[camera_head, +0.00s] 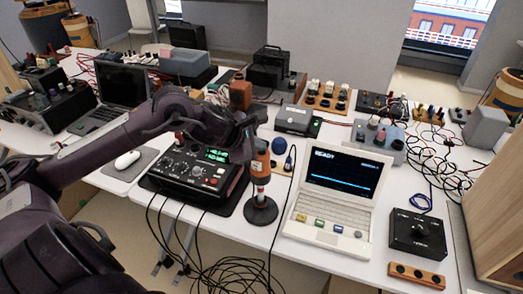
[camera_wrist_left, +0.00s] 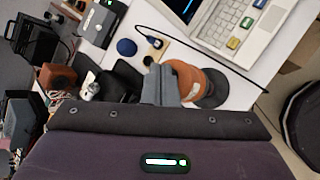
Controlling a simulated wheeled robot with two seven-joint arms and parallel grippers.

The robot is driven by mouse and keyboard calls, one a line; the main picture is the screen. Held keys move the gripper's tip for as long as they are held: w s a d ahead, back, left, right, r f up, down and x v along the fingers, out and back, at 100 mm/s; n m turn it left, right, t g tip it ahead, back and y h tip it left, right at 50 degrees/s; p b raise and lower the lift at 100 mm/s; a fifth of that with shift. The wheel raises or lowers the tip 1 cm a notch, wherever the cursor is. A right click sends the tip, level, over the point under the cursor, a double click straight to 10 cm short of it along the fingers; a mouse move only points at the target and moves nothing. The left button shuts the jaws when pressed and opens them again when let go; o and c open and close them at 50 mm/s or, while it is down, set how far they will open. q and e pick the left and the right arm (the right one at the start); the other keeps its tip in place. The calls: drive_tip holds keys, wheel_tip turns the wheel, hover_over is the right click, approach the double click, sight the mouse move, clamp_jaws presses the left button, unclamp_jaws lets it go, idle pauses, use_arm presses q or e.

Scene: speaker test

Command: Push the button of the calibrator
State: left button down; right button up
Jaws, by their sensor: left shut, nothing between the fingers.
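An orange upright device (camera_head: 261,166) with a white and red lower part stands on a round black base (camera_head: 261,211); it looks like the calibrator. My left gripper (camera_head: 251,126) is shut and empty, close to its top in the head view. In the left wrist view, the shut fingers (camera_wrist_left: 158,84) appear right beside the orange body (camera_wrist_left: 187,78); I cannot tell whether they touch it. The button cannot be made out. My right gripper is not in view.
A black instrument with a green display (camera_head: 200,172) stands left of the orange device. A white laptop-like unit (camera_head: 336,200) reading READY stands to the right. A blue ball-like thing (camera_head: 279,146) lies behind. Cables hang at the table's front.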

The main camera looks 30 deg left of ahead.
use_arm(q)
drive_tip(key=shift+r+p, duration=0.5)
drive_tip(key=shift+r, duration=0.45)
wheel_tip(320, 180, up, 6)
drive_tip(key=p, duration=0.4)
drive_tip(key=shift+f, duration=0.1)
idle(0.3)
